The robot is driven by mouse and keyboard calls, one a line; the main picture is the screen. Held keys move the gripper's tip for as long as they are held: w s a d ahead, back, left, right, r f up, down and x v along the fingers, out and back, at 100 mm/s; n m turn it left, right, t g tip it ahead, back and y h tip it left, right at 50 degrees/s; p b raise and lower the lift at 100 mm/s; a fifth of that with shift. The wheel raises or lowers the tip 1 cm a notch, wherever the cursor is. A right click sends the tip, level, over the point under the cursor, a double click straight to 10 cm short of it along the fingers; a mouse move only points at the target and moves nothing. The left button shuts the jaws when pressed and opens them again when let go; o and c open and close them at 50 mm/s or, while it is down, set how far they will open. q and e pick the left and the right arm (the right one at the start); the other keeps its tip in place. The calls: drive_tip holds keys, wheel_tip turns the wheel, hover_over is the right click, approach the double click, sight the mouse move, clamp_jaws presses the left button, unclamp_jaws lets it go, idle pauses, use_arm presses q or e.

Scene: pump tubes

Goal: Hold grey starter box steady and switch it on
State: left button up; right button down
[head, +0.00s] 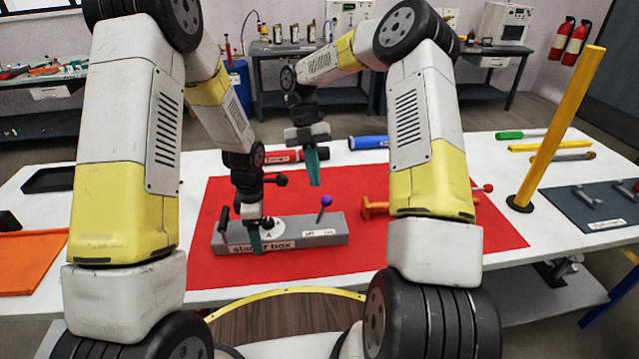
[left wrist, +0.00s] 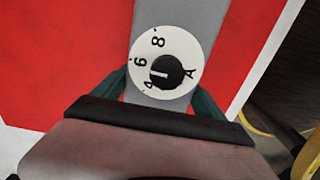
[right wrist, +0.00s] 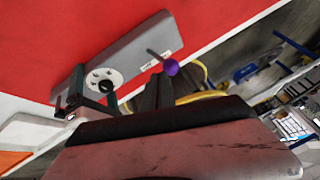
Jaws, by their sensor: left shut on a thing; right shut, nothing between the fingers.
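The grey starter box (head: 292,238) lies on the red mat (head: 385,262), its label facing me. A white dial with a black knob (left wrist: 165,65) is on its top, numbered, with an amp mark. A lever with a purple ball (head: 326,200) stands upright at its right end; the ball also shows in the right wrist view (right wrist: 171,67). My left gripper (head: 256,240) is shut on the box, with one finger on each side beside the dial. My right gripper (head: 313,172) is shut and empty, above and behind the lever, fingers pointing down, apart from the ball.
A red cylinder (head: 290,156) and a blue one (head: 368,143) lie behind the mat. An orange part (head: 374,207) lies right of the box, partly behind my right arm. A yellow post (head: 556,130) stands at the right. An orange tray (head: 25,262) is at the left.

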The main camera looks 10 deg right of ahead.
sight(322, 211)
drive_tip(key=shift+s+d+f, duration=0.6)
drive_tip(key=shift+s+f, duration=0.1)
drive_tip(key=shift+f, duration=0.15)
